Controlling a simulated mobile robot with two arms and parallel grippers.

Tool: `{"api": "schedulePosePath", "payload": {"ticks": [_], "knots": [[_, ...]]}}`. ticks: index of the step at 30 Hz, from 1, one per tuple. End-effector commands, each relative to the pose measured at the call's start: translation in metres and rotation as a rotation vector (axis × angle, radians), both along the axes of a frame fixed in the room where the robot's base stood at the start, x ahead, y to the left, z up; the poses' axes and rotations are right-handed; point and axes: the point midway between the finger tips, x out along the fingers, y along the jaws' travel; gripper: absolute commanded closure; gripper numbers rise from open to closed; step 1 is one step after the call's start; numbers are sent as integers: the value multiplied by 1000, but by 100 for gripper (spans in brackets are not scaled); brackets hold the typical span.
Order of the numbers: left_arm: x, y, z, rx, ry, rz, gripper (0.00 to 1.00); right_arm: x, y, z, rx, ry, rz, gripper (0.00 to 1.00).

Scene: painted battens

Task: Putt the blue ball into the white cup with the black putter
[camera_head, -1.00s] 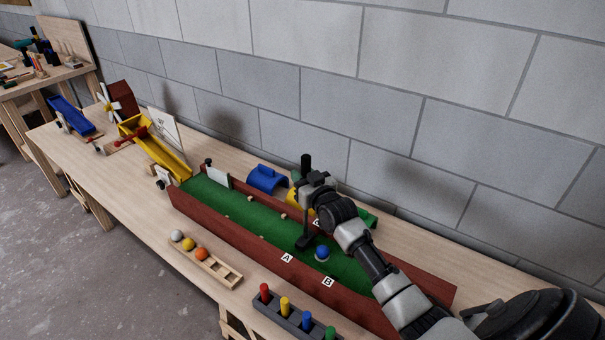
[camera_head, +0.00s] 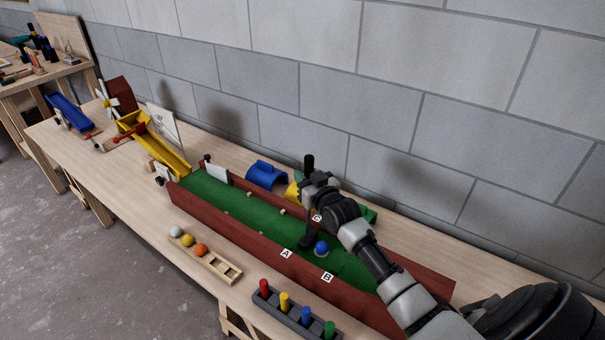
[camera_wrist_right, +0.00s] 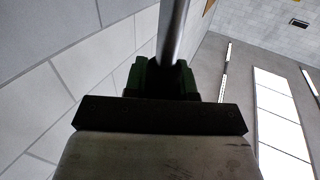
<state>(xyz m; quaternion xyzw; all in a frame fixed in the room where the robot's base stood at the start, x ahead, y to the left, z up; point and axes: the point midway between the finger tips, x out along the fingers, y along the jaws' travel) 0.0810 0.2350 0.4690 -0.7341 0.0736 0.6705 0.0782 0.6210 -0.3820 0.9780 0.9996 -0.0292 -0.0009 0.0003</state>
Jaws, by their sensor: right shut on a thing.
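The blue ball (camera_head: 321,248) rests on the green lane of the red-walled trough (camera_head: 225,234), near its front wall and above label B. My right gripper (camera_head: 318,190) is shut on the black putter (camera_head: 308,163) and holds it upright over the lane. The putter's black head (camera_head: 307,241) is low at the green surface, just left of the ball; whether they touch I cannot tell. In the right wrist view a silver shaft (camera_wrist_right: 176,35) rises from the gripper. My left gripper is out of view.
Small pale pegs dot the lane. In front lie a wooden rack (camera_head: 226,276) with several balls and a grey peg block (camera_head: 295,319). A blue arch (camera_head: 265,176) stands behind, and a yellow chute (camera_head: 165,152) lies farther left.

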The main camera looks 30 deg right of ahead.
Motion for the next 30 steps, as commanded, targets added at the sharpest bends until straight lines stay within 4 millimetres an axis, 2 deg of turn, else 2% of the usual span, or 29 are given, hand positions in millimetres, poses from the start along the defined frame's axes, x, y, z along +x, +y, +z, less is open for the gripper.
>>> {"api": "schedulePosePath", "payload": {"ticks": [10,17,23,30], "knots": [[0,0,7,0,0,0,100,-11,-5,2,0,-3,0,100],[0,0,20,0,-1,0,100,-37,-15,3,-1,-1,0,100],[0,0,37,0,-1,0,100,-76,-31,3,-4,2,0,100],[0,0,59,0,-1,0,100,-138,-57,2,-5,4,1,100]]}}
